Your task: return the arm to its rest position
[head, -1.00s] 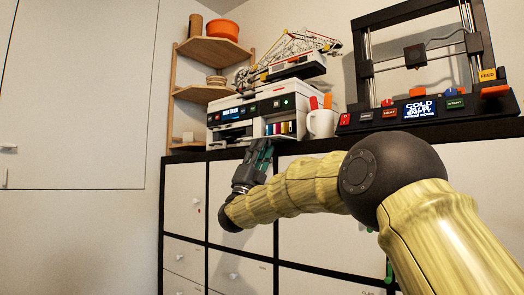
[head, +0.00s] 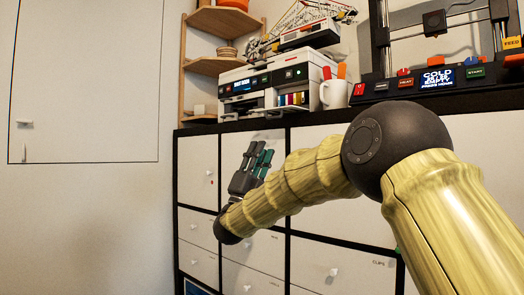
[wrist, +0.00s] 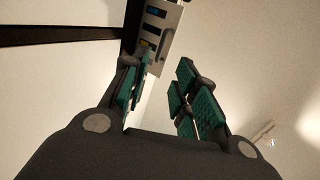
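My gripper (head: 257,160) is in front of the white cabinet (head: 320,265), below its black top edge, with the fingers pointing up. In the wrist view my gripper (wrist: 160,92) shows its two green-padded fingers apart, with nothing between them. My yellow arm with dark joints reaches in from the right of the head view and bends down to the wrist.
On the cabinet top stand a white printer (head: 265,85), a white mug (head: 333,94) and a black 3D printer (head: 440,78) with a lit screen. A wooden shelf (head: 212,66) stands at the left. Cabinet knobs (head: 333,272) stick out.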

